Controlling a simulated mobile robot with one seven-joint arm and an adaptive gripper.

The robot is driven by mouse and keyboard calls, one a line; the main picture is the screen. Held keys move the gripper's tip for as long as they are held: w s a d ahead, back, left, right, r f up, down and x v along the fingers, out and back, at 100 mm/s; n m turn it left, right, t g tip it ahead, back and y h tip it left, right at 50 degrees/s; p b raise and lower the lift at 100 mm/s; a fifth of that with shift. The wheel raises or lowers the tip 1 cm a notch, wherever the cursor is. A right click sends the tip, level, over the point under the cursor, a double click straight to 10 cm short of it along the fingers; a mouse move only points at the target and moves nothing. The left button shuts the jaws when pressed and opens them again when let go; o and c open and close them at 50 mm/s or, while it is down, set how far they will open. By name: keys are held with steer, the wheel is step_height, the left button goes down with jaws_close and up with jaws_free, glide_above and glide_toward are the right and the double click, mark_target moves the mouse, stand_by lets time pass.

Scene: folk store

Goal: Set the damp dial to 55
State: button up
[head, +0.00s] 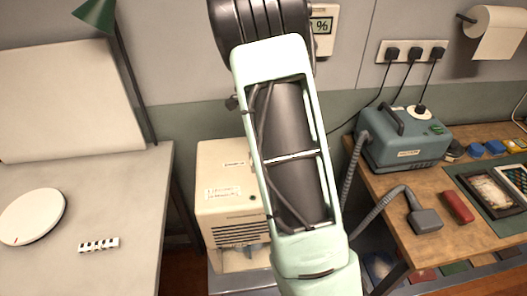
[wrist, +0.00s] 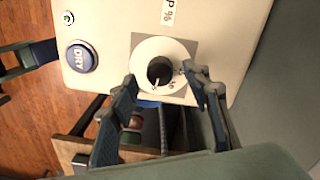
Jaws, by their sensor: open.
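The damp dial (wrist: 160,72) is a black knob on a white round scale, on the cream front panel in the wrist view. A label ending in "P %" (wrist: 168,12) is above it. The scale figures are partly visible but too small to read, so I cannot tell the setting. My gripper (wrist: 160,76) is open, with one blue-grey finger on each side of the dial's lower half. Whether the fingertips touch the scale is unclear; the knob stands between them, not gripped. In the head view the cream machine (head: 222,185) is partly hidden behind my arm.
A blue "DRY" button (wrist: 82,57) is left of the dial. A wall display (head: 321,24) showing "%" is partly hidden by my arm. A pale table (head: 110,180) is at left; a wooden bench (head: 405,190) with a blue-grey machine (head: 405,140) is at right.

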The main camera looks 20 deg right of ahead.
step_height(320, 180, up, 10)
steer(key=shift+w+f, duration=0.25)
stand_by(0.4)
